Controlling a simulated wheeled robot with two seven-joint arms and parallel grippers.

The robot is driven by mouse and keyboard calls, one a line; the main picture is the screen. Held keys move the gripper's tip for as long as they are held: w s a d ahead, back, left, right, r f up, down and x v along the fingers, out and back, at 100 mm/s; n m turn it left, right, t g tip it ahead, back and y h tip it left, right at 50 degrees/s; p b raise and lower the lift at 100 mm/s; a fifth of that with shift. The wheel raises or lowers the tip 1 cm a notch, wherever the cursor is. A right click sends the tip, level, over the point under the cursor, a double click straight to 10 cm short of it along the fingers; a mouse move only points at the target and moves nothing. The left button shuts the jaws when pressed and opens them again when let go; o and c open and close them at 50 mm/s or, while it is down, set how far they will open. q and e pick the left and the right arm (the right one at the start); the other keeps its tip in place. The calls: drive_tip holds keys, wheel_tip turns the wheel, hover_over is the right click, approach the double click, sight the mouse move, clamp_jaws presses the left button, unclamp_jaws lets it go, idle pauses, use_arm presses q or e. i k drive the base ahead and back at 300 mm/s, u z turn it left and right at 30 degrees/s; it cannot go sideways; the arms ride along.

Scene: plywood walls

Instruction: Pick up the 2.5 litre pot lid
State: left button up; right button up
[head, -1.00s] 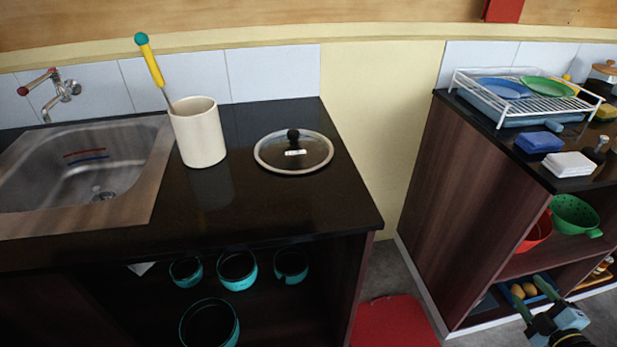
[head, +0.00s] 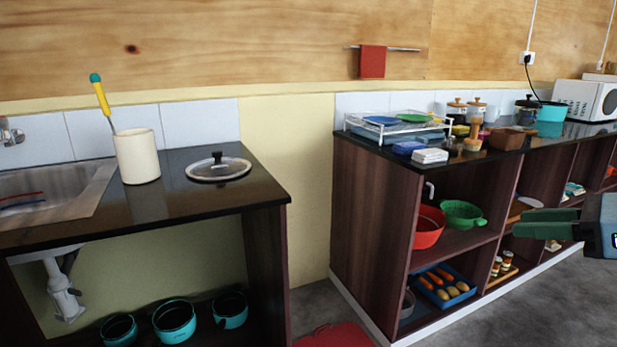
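A glass pot lid (head: 232,172) with a metal rim and a black knob lies flat on the dark sink counter (head: 200,203), near its right end. It stands apart from the cream utensil pot to its left. My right gripper (head: 518,225) comes in from the right edge, in front of the shelves of the right-hand counter and far from the lid. Two green fingers show nearly side-on, and I cannot tell how far apart they are. My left gripper is not in view.
A cream pot (head: 140,157) with a yellow-handled utensil stands left of the lid. A second counter (head: 372,212) with a dish rack (head: 392,131) stands to the right, across a floor gap. A red object (head: 335,336) lies low in that gap. Teal pots (head: 174,321) sit under the sink counter.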

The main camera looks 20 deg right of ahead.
sight(219, 168)
drive_tip(key=z, duration=0.25)
drive_tip(key=k, duration=0.25)
drive_tip(key=u, duration=0.8)
drive_tip(key=i, duration=1.8)
drive_tip(key=u, duration=0.3)
